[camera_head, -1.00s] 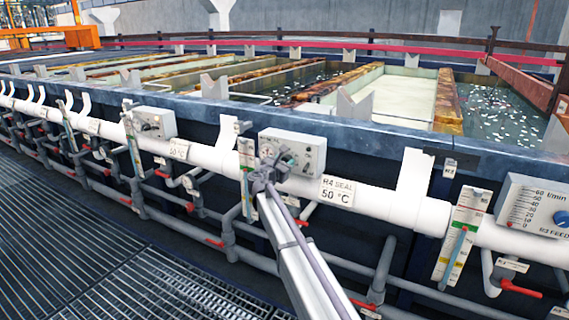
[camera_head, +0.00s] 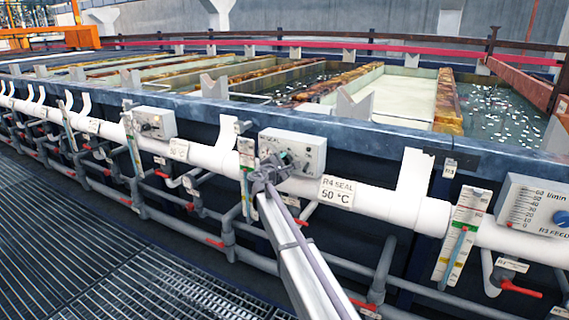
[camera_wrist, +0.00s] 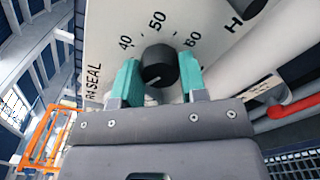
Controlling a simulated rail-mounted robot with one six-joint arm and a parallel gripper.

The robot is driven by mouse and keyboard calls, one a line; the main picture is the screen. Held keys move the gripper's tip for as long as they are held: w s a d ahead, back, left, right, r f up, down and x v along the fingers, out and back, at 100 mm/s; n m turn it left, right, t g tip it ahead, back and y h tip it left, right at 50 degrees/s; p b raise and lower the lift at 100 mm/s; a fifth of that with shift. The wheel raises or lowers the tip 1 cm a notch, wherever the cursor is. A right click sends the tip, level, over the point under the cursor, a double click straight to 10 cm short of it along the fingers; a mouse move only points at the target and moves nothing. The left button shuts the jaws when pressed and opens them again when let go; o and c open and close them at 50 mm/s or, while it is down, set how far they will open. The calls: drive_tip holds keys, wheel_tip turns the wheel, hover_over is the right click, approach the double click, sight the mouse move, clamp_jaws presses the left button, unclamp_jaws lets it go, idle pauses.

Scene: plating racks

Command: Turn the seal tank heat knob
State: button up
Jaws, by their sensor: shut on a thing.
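The seal tank heat knob (camera_wrist: 158,62) is a round black knob on a pale control box, with a scale marked 40, 50 and 60 around it and the lettering R4 SEAL at the left. A short pale mark shows on the knob's lower part. My gripper (camera_wrist: 160,82) has its teal fingers on either side of the knob, shut on it. In the head view my gripper (camera_head: 276,164) is at the left front of the control box (camera_head: 309,151) and hides the knob there. An R4 SEAL 50 °C sign (camera_head: 336,192) hangs right of it.
A white pipe (camera_head: 380,200) runs below the box, with grey pipes and red-handled valves (camera_head: 363,305) lower down. A flow meter box (camera_head: 530,205) is at the right, another control box (camera_head: 155,122) at the left. Grating floor (camera_head: 90,260) is clear at lower left.

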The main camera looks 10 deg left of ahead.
drive_tip(key=m, duration=1.2)
drive_tip(key=shift+m, duration=0.4)
drive_tip(key=m, duration=0.6)
drive_tip(key=shift+s, duration=0.1)
drive_tip(key=m, duration=0.6)
drive_tip(key=shift+m, duration=0.4)
drive_tip(key=o, duration=0.6)
drive_tip(key=shift+o, duration=0.2)
